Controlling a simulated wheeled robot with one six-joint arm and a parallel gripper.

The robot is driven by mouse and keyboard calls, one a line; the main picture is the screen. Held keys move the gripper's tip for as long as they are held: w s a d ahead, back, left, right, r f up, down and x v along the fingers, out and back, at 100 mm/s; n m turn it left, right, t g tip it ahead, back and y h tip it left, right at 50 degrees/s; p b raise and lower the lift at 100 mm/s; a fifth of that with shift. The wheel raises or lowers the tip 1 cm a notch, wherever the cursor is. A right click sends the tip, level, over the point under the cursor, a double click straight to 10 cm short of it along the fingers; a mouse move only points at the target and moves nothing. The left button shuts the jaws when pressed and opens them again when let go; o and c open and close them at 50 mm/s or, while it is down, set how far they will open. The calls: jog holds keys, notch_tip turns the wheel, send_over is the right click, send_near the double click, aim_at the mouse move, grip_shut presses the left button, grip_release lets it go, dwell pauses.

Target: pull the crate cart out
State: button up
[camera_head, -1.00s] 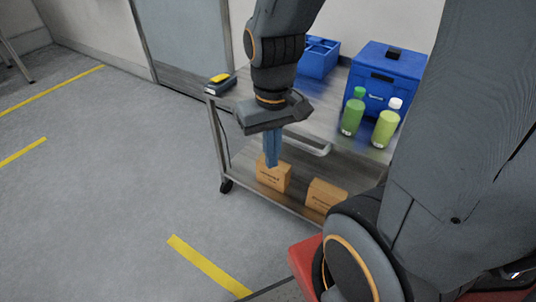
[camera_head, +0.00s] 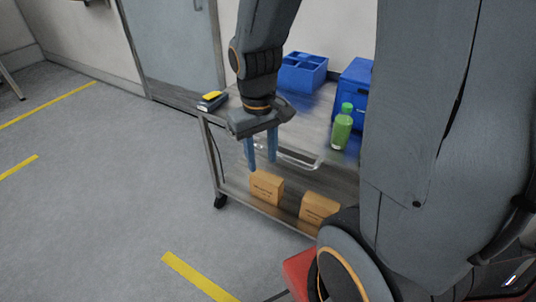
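The crate cart (camera_head: 211,158) is a two-level metal cart on black castors, standing against the wall. A pale bar handle (camera_head: 300,163) runs along its near side below the top shelf. My gripper (camera_head: 262,165) points down at the cart's near side, at the left end of the handle. Its two blue fingers are spread apart, with nothing visibly clamped. I cannot tell whether the bar lies between the fingers. A blue divided crate (camera_head: 303,73) and a blue box (camera_head: 354,85) stand on the top shelf.
The top shelf also holds a green bottle (camera_head: 342,128) and a dark device with a yellow top (camera_head: 212,101). Cardboard boxes (camera_head: 266,187) (camera_head: 318,209) sit on the lower shelf. Open grey floor with yellow stripes (camera_head: 198,277) lies left. My arm hides the cart's right side.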

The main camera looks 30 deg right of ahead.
jog(key=w+d+f+n+p, duration=0.1)
jog(key=w+d+n+p, duration=0.3)
jog(key=w, duration=0.6)
jog(key=n+t+h+p, duration=0.1)
jog(key=n+p, duration=0.1)
jog(key=p, duration=0.5)
send_over(266, 149)
jog(key=a, duration=0.1)
notch_tip(266, 149, down, 7)
jog(key=shift+d+f+p, duration=0.15)
jog(key=shift+f+p, duration=0.1)
jog(key=shift+f, duration=0.95)
jog(key=shift+d+f+p, duration=0.2)
jog(key=shift+f, duration=1.05)
jog(key=shift+d+f+p, duration=0.15)
jog(key=shift+f+p, duration=0.1)
jog(key=shift+f, duration=0.95)
jog(key=shift+c, duration=0.5)
grip_shut()
